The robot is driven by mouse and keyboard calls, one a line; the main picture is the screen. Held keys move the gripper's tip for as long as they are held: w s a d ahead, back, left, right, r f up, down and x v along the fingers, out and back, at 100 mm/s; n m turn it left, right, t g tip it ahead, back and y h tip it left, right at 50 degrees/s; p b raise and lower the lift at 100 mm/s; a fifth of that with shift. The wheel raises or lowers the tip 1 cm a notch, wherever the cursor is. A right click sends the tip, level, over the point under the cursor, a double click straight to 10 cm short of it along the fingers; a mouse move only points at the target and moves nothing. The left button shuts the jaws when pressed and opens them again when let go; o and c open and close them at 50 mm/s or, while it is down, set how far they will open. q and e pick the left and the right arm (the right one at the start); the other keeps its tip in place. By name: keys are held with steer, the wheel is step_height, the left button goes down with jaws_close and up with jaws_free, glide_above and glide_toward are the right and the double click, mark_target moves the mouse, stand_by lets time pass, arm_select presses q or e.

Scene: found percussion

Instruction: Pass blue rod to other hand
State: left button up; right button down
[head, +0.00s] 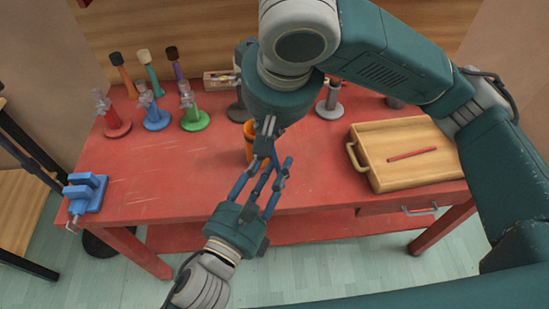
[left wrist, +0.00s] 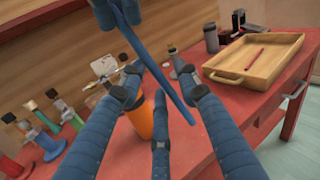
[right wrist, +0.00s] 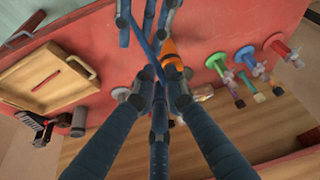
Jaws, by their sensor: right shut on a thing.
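The blue rod (left wrist: 155,68) is long and thin. It slants down from my right gripper (head: 268,138), which is shut on it above the front of the red table. My left gripper (head: 262,178) reaches up from below with its fingers spread around the rod's free part. In the left wrist view the rod passes between these spread fingertips, and I see no clear grip on it. In the right wrist view the rod (right wrist: 146,52) runs from my right fingertips toward the left fingers, which partly overlap it. In the head view the fingers hide much of the rod.
An orange holder (left wrist: 138,118) stands on the table just behind the grippers. A wooden tray (head: 385,180) with a red rod (head: 412,154) lies at right. Red (head: 115,127), blue (head: 157,119) and green (head: 195,119) stands are at left, near a blue vise (head: 84,192).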

arm_select(q)
steer(key=shift+x, duration=0.75)
steer(key=shift+c, duration=0.5)
jaws_close()
steer(key=shift+d, duration=0.1)
arm_select(e)
steer(key=c, duration=1.7)
jaws_free()
